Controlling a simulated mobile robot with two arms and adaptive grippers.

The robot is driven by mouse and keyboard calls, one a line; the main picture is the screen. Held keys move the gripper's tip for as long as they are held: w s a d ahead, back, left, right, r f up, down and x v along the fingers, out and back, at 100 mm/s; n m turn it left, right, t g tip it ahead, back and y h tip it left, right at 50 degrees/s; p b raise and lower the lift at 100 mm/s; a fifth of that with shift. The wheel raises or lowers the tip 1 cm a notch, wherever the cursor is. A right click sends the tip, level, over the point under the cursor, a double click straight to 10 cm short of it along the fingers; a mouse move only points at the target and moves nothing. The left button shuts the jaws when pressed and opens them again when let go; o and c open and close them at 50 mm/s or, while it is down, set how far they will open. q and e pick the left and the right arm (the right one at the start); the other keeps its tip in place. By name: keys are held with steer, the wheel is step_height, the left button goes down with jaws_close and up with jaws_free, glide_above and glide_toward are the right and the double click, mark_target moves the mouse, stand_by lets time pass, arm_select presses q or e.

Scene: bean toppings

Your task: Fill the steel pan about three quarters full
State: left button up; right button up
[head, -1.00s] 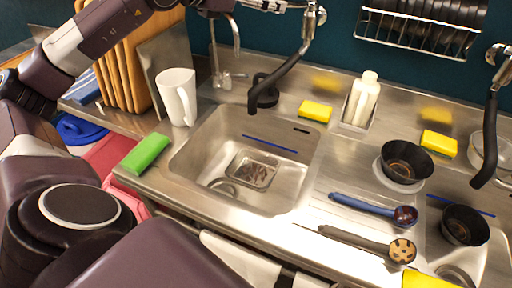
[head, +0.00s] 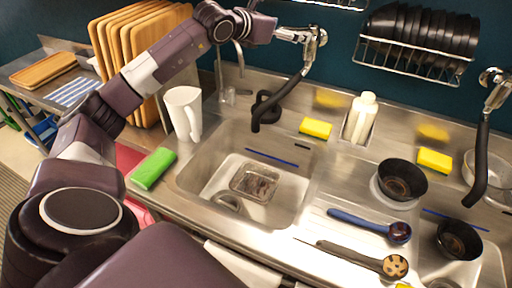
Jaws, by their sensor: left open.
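The small rectangular steel pan (head: 236,188) sits in the sink basin (head: 205,170), beside the round drain (head: 228,202). Its inside looks dark reddish-brown; I cannot tell whether water is in it. The faucet (head: 309,52) is on the back wall, and its black spout (head: 278,96) bends down over the back of the basin, behind the pan. No stream of water shows. My left gripper (head: 300,36) is open at the faucet's metal body, its fingertips close to or touching it; I cannot tell which. My right gripper is out of view.
A white pitcher (head: 183,112) and green sponge (head: 153,168) stand left of the basin. To the right are a soap bottle (head: 360,117), yellow sponges (head: 316,128), a black bowl (head: 402,180), a blue-handled ladle (head: 365,225) and a strainer spoon (head: 350,255). Another black spout (head: 481,165) hangs at right.

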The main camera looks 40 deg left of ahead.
arm_select(q)
steer(key=shift+d, duration=0.15)
steer(key=shift+s+d+b, duration=0.25)
steer(key=shift+d+b, duration=0.35)
steer(key=shift+d, duration=0.4)
steer(key=shift+s+d+b, duration=0.2)
steer(key=shift+d+b, duration=0.4)
steer(key=shift+d, duration=0.35)
steer(key=s+d+r+b, duration=0.2)
steer(key=s+b, duration=0.4)
steer(key=s, duration=0.3)
steer(key=shift+r, duration=0.3)
steer(key=shift+c, duration=0.4)
